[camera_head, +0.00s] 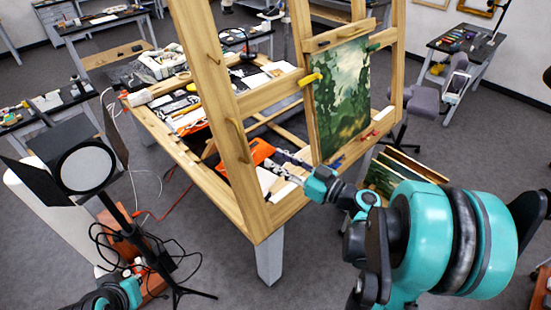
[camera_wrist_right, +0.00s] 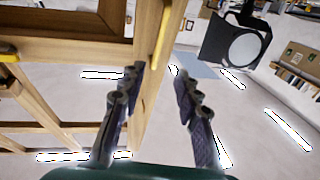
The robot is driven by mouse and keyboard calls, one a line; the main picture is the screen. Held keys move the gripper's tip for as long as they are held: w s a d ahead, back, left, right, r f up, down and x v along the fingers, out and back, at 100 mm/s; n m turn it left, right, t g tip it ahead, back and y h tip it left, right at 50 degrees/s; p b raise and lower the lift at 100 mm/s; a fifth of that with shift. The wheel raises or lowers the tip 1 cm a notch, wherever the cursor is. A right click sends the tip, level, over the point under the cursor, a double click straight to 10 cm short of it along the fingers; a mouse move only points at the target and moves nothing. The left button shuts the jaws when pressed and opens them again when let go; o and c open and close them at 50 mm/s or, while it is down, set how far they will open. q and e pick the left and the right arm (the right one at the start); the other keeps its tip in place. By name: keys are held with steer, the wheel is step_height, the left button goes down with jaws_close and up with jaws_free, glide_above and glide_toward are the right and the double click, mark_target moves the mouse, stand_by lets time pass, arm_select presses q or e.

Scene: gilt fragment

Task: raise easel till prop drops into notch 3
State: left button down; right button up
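The wooden easel (camera_head: 220,100) stands in the middle of the head view, with a green landscape painting (camera_head: 343,95) on it. A bar handle (camera_head: 237,140) is on its left post; what looks like this handle shows in the wrist view (camera_wrist_right: 162,35). A yellow knob (camera_head: 310,79) sits beside the painting's left edge. My right gripper (camera_head: 281,163) is open and empty, to the right of the handle and apart from it. In the wrist view the handle is beyond the fingertips (camera_wrist_right: 156,80). The notches cannot be made out.
A studio lamp (camera_head: 85,167) on a stand with loose cables is at the left. A cluttered wooden frame table (camera_head: 165,125) lies behind the easel's post. Open floor shows at the front.

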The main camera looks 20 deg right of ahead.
steer(key=s+a+f+m+g+h+b, duration=0.1)
steer(key=s+a+f+g+b, duration=0.2)
steer(key=f, duration=0.4)
steer(key=a+f+m+g+h+b, duration=0.1)
steer(key=a+f+g+b, duration=0.15)
steer(key=f+b, duration=0.4)
steer(key=s+a+f+m+g+h+b, duration=0.1)
steer(key=s+a+f+b, duration=0.1)
steer(key=a+f+b, duration=0.35)
steer(key=s+d+f+m+g+h+b, duration=0.1)
steer(key=s+d+f+h+b, duration=0.1)
steer(key=s+f+b, duration=0.2)
steer(key=s+d+f+m+g+h+b, duration=0.1)
steer(key=s+f+h+b, duration=0.2)
steer(key=f, duration=0.7)
steer(key=shift+s+d+h+b, duration=0.35)
steer(key=shift+s+b, duration=0.3)
steer(key=shift+b, duration=0.45)
steer(key=shift+s+d+f+h, duration=0.2)
steer(key=shift+d+f+h, duration=0.05)
steer(key=c, duration=0.3)
steer(key=shift+d+m+b, duration=0.15)
steer(key=shift+m+b, duration=0.15)
jaws_close()
steer(key=shift+r, duration=0.15)
